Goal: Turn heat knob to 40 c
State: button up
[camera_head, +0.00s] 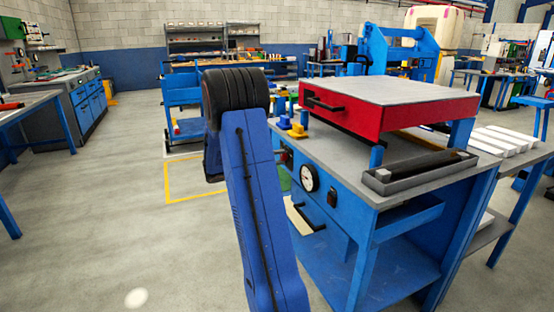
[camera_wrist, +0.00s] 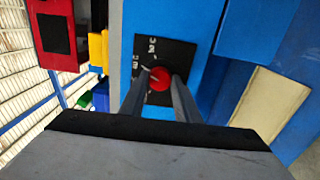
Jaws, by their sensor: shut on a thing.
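The heat knob (camera_wrist: 160,76) is a round red knob on a square black plate (camera_wrist: 176,50) with small white marks in the wrist view. The plate is on the blue front of the press bench (camera_head: 345,235). My gripper (camera_wrist: 158,84) has one grey finger on each side of the knob and is shut on it. The marks are too small to read, so I cannot tell the setting. In the head view my arm hides the gripper, and a small dark patch with red (camera_head: 284,156) shows just right of the arm.
A round white gauge (camera_head: 309,178), a red rocker switch (camera_head: 332,198) and a black handle (camera_head: 308,216) are on the same front. The red press head (camera_head: 375,105) and a grey tray (camera_head: 418,172) are above. Floor at left is clear.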

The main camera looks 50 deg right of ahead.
jog(key=shift+f, duration=0.1)
dwell(0.3)
jog(key=o, duration=1)
jog(key=shift+a, duration=0.1)
jog(key=shift+o, duration=0.2)
jog(key=v, duration=1.7)
jog(key=shift+a, duration=0.15)
